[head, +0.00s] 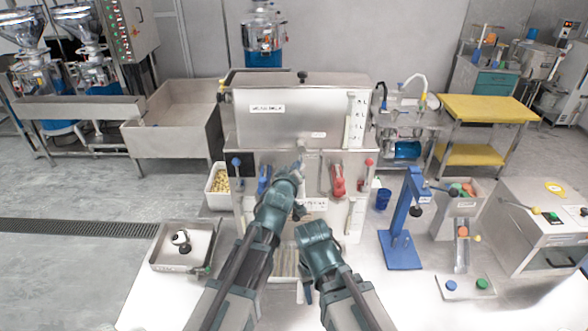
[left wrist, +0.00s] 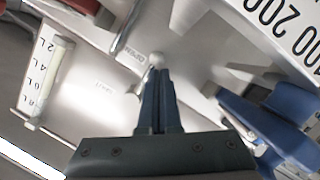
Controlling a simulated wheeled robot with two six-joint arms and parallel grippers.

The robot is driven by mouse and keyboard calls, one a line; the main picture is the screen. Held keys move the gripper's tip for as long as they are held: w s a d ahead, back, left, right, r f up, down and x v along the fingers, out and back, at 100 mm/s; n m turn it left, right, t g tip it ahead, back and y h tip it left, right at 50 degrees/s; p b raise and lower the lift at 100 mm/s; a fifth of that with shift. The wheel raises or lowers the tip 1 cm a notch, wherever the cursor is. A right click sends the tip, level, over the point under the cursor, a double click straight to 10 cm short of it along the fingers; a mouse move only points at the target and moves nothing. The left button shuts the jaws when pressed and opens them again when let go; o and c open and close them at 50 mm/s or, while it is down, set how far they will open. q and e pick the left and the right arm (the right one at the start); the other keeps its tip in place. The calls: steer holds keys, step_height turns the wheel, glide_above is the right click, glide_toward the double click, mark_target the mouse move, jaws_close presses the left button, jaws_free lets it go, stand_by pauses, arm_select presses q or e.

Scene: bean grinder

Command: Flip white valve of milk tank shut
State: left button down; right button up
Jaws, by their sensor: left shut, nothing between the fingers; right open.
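The milk tank (head: 290,100) is a steel box in the middle of the head view. The white valve's small round knob (left wrist: 156,59) shows in the left wrist view, just past my left fingertips; whether they touch it is unclear. In the head view the valve is small and hard to make out beside my gripper. My left gripper (head: 300,166) is shut and empty at the front of the tank; its closed fingers also show in the left wrist view (left wrist: 157,98). My right gripper (head: 298,211) is lower, in front of the machine, open and partly hidden.
A blue lever (head: 264,178) and a red lever (head: 337,181) flank my left gripper. A gauge tube (left wrist: 47,82) is on the tank's face. A blue stand (head: 401,250) is at right; a steel tray (head: 178,263) is at left. White tabletop is clear between them in places.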

arm_select(q)
steer(key=shift+d, duration=0.1)
steer(key=shift+d+f+n+h+b, duration=0.1)
steer(key=shift+d+n+h+b, duration=0.3)
steer(key=shift+n, duration=0.3)
stand_by(0.4)
steer(key=shift+d+f+n+t+b, duration=0.15)
steer(key=shift+d+n+t+b, duration=0.25)
steer(key=shift+n+b, duration=0.5)
steer(key=d+r+n+t+b, duration=0.1)
steer(key=n, duration=0.3)
steer(key=d+r+n+t+b, duration=0.1)
steer(key=d+n, duration=0.1)
steer(key=n, duration=0.1)
steer(key=d+r+n+t+h+b, duration=0.1)
steer(key=n, duration=0.3)
steer(key=shift+d+n, duration=0.2)
steer(key=shift+n, duration=0.1)
steer(key=shift+s+f, duration=0.1)
